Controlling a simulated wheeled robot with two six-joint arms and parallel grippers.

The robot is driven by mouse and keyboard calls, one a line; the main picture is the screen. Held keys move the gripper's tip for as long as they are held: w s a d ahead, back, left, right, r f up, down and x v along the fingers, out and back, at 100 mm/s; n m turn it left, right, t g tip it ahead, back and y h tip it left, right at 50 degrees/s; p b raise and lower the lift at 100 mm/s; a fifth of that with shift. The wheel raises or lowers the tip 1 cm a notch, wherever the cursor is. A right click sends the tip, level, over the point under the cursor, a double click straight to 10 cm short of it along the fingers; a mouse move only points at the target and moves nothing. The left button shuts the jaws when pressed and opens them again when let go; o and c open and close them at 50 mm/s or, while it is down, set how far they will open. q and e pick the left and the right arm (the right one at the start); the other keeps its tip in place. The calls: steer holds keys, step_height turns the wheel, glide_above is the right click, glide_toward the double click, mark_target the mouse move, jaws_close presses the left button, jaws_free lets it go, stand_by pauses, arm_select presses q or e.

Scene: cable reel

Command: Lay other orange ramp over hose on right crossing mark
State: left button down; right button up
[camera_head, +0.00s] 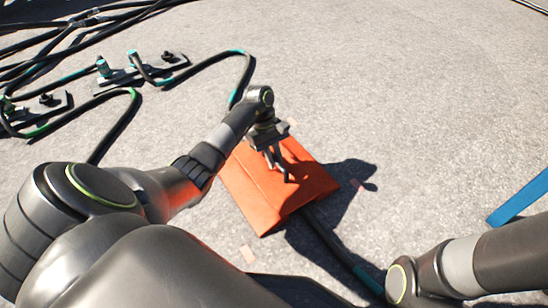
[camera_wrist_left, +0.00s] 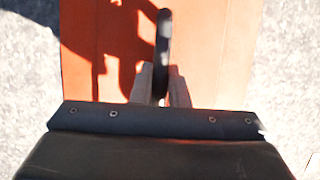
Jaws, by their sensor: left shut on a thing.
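The orange ramp (camera_head: 252,196) lies flat or nearly flat in the middle of the head view; I cannot tell whether it touches the ground. My left gripper (camera_head: 281,172) is above its middle, fingers pointing down, shut on the ramp's dark upright handle (camera_wrist_left: 163,50). A black hose (camera_head: 325,238) comes out from under the ramp's near right edge. The hose also shows beyond the ramp (camera_head: 247,72); the stretch between is hidden. My right gripper is out of view.
Pale marks lie on the ground at the ramp's near side (camera_head: 248,253) and far side (camera_head: 293,122). Hose fittings on plates (camera_head: 145,70) and black hoses stand at upper left. A blue bar (camera_head: 518,200) is at right.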

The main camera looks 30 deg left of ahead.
arm_select(q)
steer(key=c, duration=1.4)
jaws_free()
steer(key=shift+r, duration=0.1)
